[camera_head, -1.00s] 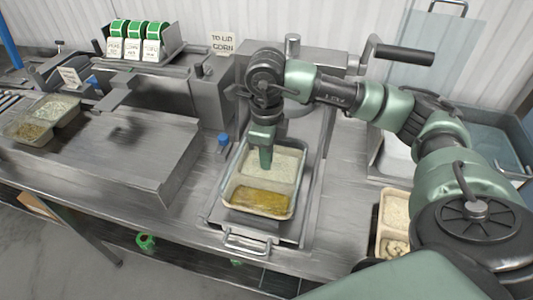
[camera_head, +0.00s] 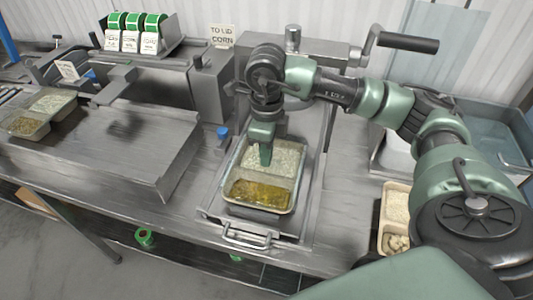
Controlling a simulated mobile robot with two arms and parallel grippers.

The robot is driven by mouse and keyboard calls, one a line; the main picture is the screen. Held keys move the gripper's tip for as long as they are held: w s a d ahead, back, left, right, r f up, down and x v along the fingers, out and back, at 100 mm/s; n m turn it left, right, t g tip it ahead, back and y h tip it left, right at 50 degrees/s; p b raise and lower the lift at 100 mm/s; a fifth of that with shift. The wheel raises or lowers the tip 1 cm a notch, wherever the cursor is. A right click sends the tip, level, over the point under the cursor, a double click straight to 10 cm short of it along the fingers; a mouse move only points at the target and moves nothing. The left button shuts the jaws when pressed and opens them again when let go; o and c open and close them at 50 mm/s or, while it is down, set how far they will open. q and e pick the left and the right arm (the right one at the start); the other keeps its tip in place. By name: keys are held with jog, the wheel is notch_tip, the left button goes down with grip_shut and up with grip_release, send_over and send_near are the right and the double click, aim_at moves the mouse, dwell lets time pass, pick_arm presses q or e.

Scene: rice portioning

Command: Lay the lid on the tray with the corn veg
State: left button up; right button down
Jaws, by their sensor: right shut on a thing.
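The tray with the corn veg (camera_head: 262,196) sits in the metal holder (camera_head: 236,226) in the middle of the bench. Its near part holds yellow corn veg and its far part pale rice. My right gripper (camera_head: 265,155) points down over the far part of the tray, and its fingers are shut. It appears to hold the clear lid at the tray top. The lid's edges are hard to make out against the food, and I cannot tell whether it lies fully on the rim. My left gripper is not in view.
A sign reading "TO LID CORN" (camera_head: 222,36) stands behind. Another filled tray (camera_head: 397,203) is at the right beside my arm, and more trays (camera_head: 45,108) are at far left. A crank handle (camera_head: 408,43) sticks out at the back.

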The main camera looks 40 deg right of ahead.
jog(key=shift+f+b, duration=0.65)
jog(key=shift+b, duration=0.45)
dwell(1.4)
jog(key=c, duration=1.4)
grip_release()
jog(key=shift+c, duration=0.2)
jog(key=shift+o, duration=0.4)
jog(key=o, duration=0.4)
jog(key=shift+r, duration=0.1)
jog(key=shift+r+p, duration=2.45)
jog(key=shift+r, duration=1.5)
